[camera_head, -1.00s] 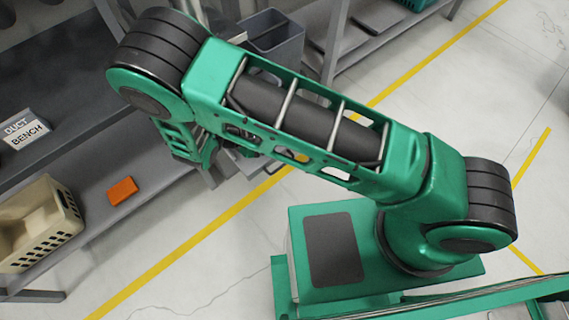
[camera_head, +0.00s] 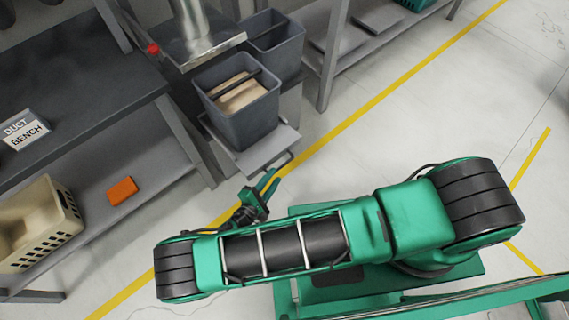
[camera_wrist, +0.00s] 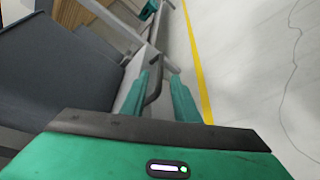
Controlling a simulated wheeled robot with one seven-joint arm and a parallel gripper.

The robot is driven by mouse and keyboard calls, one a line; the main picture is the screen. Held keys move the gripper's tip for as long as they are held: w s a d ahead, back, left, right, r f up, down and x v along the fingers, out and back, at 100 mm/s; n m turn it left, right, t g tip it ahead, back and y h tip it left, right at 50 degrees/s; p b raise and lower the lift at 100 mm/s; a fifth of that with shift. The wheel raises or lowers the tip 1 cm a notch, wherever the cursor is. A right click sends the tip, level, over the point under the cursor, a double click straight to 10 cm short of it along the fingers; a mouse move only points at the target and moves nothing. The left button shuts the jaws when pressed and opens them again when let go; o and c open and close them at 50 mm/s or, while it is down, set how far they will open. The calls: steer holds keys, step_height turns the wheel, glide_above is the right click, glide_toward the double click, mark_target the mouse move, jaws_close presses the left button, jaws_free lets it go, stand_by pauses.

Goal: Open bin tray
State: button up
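The bin tray (camera_head: 278,142) is a light grey shelf that stands out from under the bench end, with a dark bar handle (camera_head: 285,163) on its front edge. A grey bin (camera_head: 243,112) with wood-coloured pieces in it sits on the tray. My gripper (camera_head: 269,182) is just in front of the handle, near its lower left end. In the wrist view, its two green fingers (camera_wrist: 162,95) are apart, and the bent handle bar (camera_wrist: 153,88) shows between them, closer to the left finger. Contact with the bar cannot be told.
A second grey bin (camera_head: 283,40) stands behind the first. A dark bench (camera_head: 75,90) is at left, with an orange block (camera_head: 122,190) and a beige crate (camera_head: 40,225) on its lower shelf. The floor (camera_head: 390,130) right of the tray is clear, with a yellow line.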

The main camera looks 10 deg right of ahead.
mark_target(284, 164)
steer(key=x, duration=0.8)
steer(key=shift+w+d+f, duration=0.1)
steer(key=shift+w+d, duration=0.05)
steer(key=shift+d, duration=0.05)
jaws_close()
